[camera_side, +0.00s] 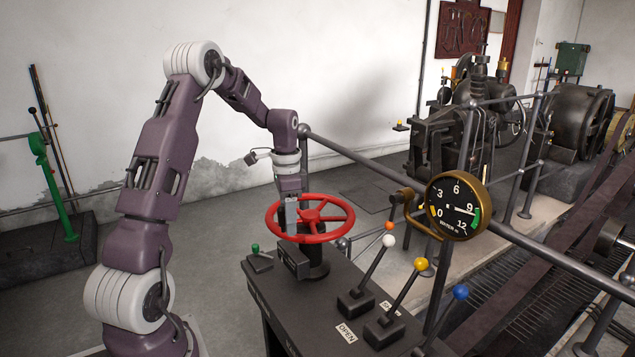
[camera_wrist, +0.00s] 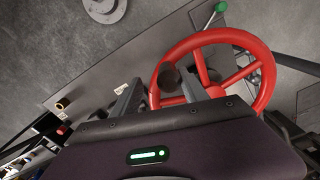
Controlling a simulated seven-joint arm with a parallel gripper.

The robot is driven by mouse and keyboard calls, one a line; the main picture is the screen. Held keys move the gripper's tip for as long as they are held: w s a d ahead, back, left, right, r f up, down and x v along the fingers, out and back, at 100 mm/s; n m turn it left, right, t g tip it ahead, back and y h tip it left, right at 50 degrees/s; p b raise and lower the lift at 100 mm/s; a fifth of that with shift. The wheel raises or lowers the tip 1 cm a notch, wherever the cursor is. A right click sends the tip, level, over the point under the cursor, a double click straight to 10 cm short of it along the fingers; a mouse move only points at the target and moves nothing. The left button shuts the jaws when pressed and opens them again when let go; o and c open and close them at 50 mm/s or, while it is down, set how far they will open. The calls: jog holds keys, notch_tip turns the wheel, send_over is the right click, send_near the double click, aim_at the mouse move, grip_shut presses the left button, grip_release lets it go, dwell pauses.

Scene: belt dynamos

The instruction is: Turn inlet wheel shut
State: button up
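My gripper (camera_side: 291,222) points down at the left part of the wheel. In the wrist view, the gripper's grey fingers (camera_wrist: 157,88) stand apart, with the left rim of the wheel between them. A gap shows beside the rim, so the fingers look open around it. Their contact with the rim is partly hidden.
A brass gauge (camera_side: 457,206) stands right of the wheel, its needle near 9. Levers with white (camera_side: 389,241), yellow (camera_side: 421,264) and blue (camera_side: 460,292) knobs rise from the console (camera_side: 262,290). A small green-knobbed lever (camera_side: 256,249) sits left of the wheel. A grey railing (camera_side: 365,163) runs behind.

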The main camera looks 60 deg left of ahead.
jog(key=w+d+n, duration=0.3)
jog(key=n, duration=0.1)
jog(key=shift+d, duration=0.2)
notch_tip(320, 180, up, 8)
jog(key=d, duration=0.1)
jog(key=s+d+r+t, duration=0.1)
jog(key=s+d+r, duration=0.2)
jog(key=d+r, duration=0.4)
jog(key=shift+d+n+y, duration=0.3)
jog(key=shift+d+n, duration=0.1)
jog(key=shift+d, duration=0.8)
jog(key=shift+s, duration=0.1)
jog(key=shift+c, duration=0.4)
jog(key=w+a+m, duration=0.1)
jog(key=w, duration=0.1)
jog(key=w+a+m, duration=0.1)
jog(key=w, duration=0.1)
jog(key=w+m+g, duration=0.1)
jog(key=shift+w+a+m+y, duration=0.3)
jog(key=shift+w+a, duration=0.1)
grip_shut()
jog(key=m+g+y, duration=0.2)
jog(key=m+g, duration=0.1)
jog(key=m, duration=0.3)
send_near(307, 236)
jog(key=shift+x, duration=0.75)
